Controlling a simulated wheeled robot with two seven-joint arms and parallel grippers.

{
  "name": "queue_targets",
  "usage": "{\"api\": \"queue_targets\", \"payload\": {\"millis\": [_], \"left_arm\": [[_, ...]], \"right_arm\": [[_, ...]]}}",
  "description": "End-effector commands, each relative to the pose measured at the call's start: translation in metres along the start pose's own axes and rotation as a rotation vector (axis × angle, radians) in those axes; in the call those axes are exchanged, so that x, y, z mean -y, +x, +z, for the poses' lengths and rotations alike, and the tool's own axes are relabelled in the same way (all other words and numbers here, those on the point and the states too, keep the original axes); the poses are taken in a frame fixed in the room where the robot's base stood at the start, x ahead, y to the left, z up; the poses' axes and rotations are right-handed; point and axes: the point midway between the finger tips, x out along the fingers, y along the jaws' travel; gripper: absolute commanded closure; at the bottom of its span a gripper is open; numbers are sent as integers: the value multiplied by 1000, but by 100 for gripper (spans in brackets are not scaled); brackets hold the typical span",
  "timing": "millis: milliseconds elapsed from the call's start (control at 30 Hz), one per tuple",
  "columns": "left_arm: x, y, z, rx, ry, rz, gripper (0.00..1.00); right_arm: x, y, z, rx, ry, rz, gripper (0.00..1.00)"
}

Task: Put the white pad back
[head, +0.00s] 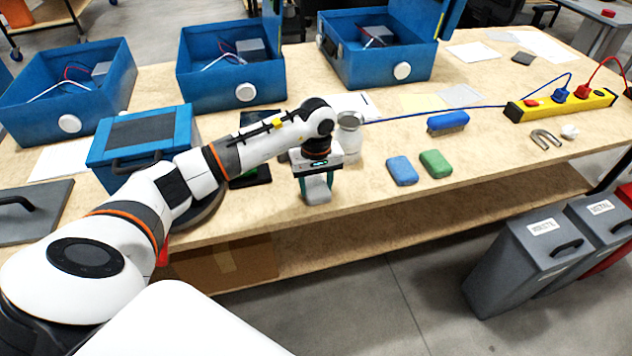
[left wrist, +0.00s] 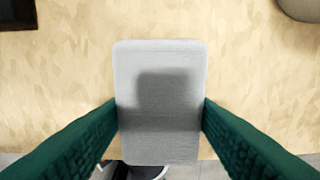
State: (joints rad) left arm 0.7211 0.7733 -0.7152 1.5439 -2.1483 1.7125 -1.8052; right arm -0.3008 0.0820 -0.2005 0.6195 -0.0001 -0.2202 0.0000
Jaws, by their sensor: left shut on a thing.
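The white pad (left wrist: 160,120) is a light grey-white block with rounded corners. In the left wrist view it is between the two green fingers of my left gripper (left wrist: 160,128), which is shut on its sides. In the head view my left gripper (head: 317,188) points down near the table's front edge, with the white pad (head: 318,190) in its fingers. I cannot tell whether the pad touches the table. A blue pad (head: 402,170) and a green pad (head: 436,163) lie side by side on the table to the right. My right gripper is not in view.
A blue-backed brush (head: 448,122), a magnet (head: 546,138) and a yellow power strip (head: 560,105) lie to the right. Blue boxes (head: 232,88) stand along the back. Grey bins (head: 530,262) stand beyond the front edge.

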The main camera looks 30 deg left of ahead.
Motion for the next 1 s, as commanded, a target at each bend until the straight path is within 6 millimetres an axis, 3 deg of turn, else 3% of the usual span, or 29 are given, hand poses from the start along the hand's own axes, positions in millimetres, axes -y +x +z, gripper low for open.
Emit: {"api": "queue_targets", "payload": {"millis": [233, 267, 400, 767, 1000], "left_arm": [[0, 3, 1, 2, 0, -1, 70], [0, 2, 1, 2, 0, -1, 45], [0, 1, 0, 1, 0, -1, 26], [0, -5, 1, 2, 1, -2, 26], [1, -49, 2, 7, 1, -5, 26]], "right_arm": [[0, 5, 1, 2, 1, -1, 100], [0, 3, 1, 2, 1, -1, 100], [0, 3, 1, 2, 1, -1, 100], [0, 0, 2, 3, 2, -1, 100], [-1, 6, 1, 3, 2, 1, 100]]}}
